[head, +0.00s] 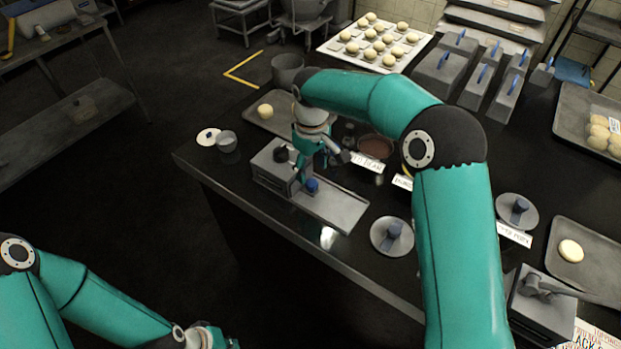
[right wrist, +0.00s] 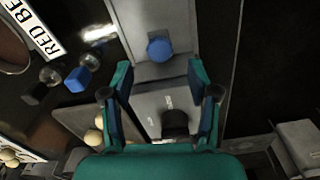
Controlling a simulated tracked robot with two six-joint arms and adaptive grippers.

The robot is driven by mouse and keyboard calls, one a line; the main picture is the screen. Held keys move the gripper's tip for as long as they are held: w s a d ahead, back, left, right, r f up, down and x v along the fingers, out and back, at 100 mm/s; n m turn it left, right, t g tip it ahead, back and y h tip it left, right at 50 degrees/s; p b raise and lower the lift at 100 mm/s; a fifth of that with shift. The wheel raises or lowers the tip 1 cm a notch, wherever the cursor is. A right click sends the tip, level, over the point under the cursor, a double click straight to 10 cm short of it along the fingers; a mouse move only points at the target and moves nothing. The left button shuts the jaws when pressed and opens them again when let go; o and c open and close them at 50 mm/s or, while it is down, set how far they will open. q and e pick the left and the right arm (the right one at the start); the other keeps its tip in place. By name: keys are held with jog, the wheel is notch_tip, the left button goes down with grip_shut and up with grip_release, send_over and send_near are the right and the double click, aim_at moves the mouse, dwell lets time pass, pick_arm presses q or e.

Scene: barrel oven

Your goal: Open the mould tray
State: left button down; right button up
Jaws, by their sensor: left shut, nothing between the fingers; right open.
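The mould tray (head: 335,210) is a flat grey metal slide extending right from a grey box (head: 268,170) on the dark counter. A blue knob (head: 312,185) stands on the tray close to the box. My right gripper (head: 322,168) is over the box and knob. In the right wrist view my right gripper (right wrist: 160,75) is open and empty, its fingertips on either side and just short of the blue knob (right wrist: 159,48). No contact is visible. My left gripper (head: 208,338) is shut at the bottom edge, well away from the counter and partly cut off.
A grey tray with a bun (head: 265,111) lies behind the box. A brown-filled bowl (head: 376,146) with a label is to the right.

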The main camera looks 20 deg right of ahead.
aim_at(311, 183)
jog(key=shift+f, duration=2.5)
grip_shut()
